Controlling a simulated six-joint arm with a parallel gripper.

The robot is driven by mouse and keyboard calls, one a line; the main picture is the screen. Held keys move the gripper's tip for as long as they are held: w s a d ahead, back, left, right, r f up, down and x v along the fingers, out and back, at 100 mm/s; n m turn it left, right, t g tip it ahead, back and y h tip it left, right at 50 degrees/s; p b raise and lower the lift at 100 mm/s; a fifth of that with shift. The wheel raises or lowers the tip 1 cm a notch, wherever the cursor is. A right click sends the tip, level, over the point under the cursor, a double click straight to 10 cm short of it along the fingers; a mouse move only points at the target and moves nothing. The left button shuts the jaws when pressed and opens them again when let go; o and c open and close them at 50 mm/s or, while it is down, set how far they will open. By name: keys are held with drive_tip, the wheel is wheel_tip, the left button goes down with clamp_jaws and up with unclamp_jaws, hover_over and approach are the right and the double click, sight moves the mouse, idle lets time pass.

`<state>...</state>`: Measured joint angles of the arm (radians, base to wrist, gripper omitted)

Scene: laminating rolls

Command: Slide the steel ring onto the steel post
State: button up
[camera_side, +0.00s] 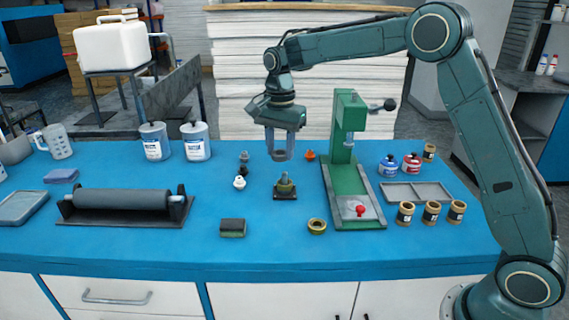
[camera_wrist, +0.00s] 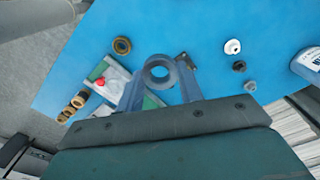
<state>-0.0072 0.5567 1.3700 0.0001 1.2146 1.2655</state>
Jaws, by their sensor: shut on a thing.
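My gripper (camera_side: 281,150) is shut on a grey steel ring (camera_side: 280,157) and holds it above the blue table. In the wrist view the ring (camera_wrist: 158,86) sits between the two fingertips, with blue table showing through its hole. The steel post (camera_side: 285,176) stands upright on a dark square base (camera_side: 285,196), with an olive-brown collar around its lower part. The ring is above the post and apart from it, slightly left of it in the side view. In the wrist view the post is mostly hidden behind the ring and the right finger; a dark part of its base (camera_wrist: 187,59) shows.
A green press (camera_side: 345,175) stands close on the right. A brass ring (camera_side: 317,227) lies in front of it. Small white and dark fittings (camera_side: 240,182) lie left of the post, beyond a dark block (camera_side: 233,228). A roller (camera_side: 124,199) stands farther left.

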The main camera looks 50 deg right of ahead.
drive_tip(key=w+d+f, duration=0.1)
drive_tip(key=w+d, duration=0.1)
drive_tip(key=d, duration=0.1)
drive_tip(key=w+d+f, duration=0.2)
drive_tip(key=d, duration=0.1)
drive_tip(key=w+d+f, duration=0.2)
drive_tip(key=w+d, duration=0.1)
drive_tip(key=shift+w, duration=0.1)
drive_tip(key=shift+f, duration=0.3)
drive_tip(key=shift+a+f, duration=0.1)
drive_tip(key=shift+f, duration=2.4)
drive_tip(key=shift+f, duration=1.85)
idle(0.4)
drive_tip(key=o, duration=1.6)
drive_tip(key=shift+r, duration=0.1)
